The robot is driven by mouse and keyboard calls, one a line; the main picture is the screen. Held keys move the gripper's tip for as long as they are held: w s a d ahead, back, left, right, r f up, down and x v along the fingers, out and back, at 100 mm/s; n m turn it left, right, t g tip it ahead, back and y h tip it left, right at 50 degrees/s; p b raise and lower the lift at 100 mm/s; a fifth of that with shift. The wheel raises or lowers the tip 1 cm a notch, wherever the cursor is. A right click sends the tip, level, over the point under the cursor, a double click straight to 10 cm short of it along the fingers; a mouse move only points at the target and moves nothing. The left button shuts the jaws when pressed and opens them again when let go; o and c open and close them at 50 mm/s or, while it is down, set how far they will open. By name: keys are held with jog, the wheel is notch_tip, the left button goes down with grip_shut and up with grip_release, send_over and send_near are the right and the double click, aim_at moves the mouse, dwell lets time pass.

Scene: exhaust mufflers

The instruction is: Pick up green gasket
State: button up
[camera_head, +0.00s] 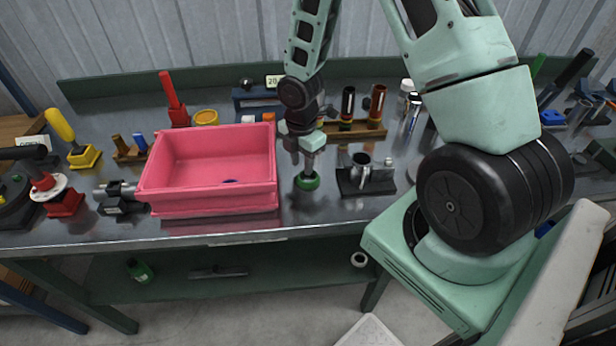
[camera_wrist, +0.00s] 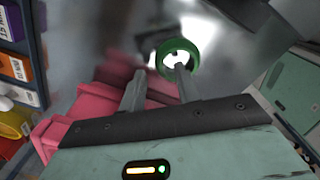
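The green gasket (camera_head: 307,182) is a small ring on the metal workbench, just right of the pink bin. It also shows in the wrist view (camera_wrist: 164,64) beyond my fingertips. My gripper (camera_head: 302,165) points down right above the gasket. In the wrist view my gripper (camera_wrist: 160,70) has its two fingers apart with a gap between them. The right fingertip overlaps the ring's hole, and the left fingertip lies outside the ring to its left. I cannot tell whether either finger touches the gasket.
The pink bin (camera_head: 208,212) stands close on the left. A dark fixture with a metal cylinder (camera_head: 366,178) stands close on the right. A rack with brown and black tubes (camera_head: 352,130) is behind. The bench front edge is clear below the gasket.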

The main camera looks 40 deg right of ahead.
notch_tip(320, 180, down, 2)
jog(key=shift+f, duration=0.1)
grip_shut()
